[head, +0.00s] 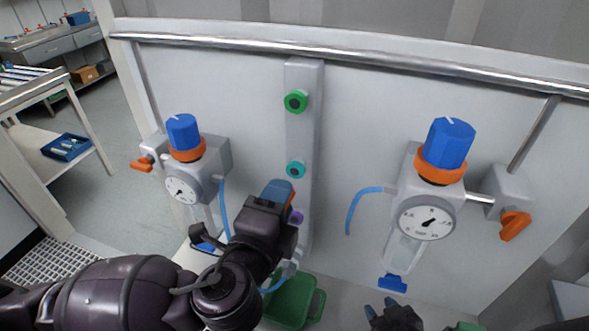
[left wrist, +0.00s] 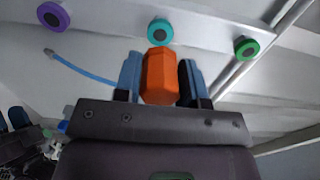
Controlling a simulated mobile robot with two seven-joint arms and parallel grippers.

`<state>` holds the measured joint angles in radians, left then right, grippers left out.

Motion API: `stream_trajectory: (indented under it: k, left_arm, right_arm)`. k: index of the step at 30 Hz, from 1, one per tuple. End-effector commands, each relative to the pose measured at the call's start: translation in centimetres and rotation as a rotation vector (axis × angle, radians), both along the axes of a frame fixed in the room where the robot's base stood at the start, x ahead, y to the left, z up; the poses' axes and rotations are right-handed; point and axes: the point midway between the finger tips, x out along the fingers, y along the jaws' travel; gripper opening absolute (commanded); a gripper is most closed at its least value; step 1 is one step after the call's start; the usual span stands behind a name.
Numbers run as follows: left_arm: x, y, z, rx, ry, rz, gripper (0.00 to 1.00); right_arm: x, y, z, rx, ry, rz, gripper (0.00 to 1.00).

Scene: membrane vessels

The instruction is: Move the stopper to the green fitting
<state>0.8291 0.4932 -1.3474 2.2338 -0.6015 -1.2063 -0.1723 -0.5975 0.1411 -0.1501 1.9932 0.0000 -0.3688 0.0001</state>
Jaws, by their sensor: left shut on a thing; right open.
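The orange stopper (left wrist: 159,76) is held between the blue fingers of my left gripper (left wrist: 160,80). In the left wrist view its far end overlaps the lower edge of the teal fitting (left wrist: 159,31); I cannot tell whether they touch. In the head view my left gripper (head: 281,188) is in front of the grey strip, below the teal fitting and mostly hiding the stopper. The green fitting (head: 296,101) is at the top of the strip, with nothing in front of it; it also shows at right in the left wrist view (left wrist: 245,47). My right gripper (head: 380,306) is low at the bottom edge, open.
A purple fitting (head: 297,217) is lowest on the strip (head: 304,135). Blue-knobbed regulators with gauges stand left (head: 183,155) and right (head: 435,180), with blue tubes (head: 355,205). A green bin (head: 292,303) is below. A metal rail (head: 350,54) runs above.

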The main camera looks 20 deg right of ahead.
Motion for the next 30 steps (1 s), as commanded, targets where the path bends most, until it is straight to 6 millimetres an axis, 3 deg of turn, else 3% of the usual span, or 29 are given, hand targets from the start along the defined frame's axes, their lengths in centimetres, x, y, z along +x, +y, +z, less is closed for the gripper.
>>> stream_trajectory:
  k: [19, 30]
  left_arm:
    - [-1.0, 0.7, 0.0, 0.000, -0.001, 0.001, 0.00]
    - [-1.0, 1.6, -0.1, -0.001, 0.003, 0.036, 0.00]
  right_arm:
    - [-0.4, -0.1, -0.1, 0.000, 0.010, -0.002, 0.43]
    - [0.3, 0.0, 1.3, -0.001, -0.004, 0.002, 0.43]
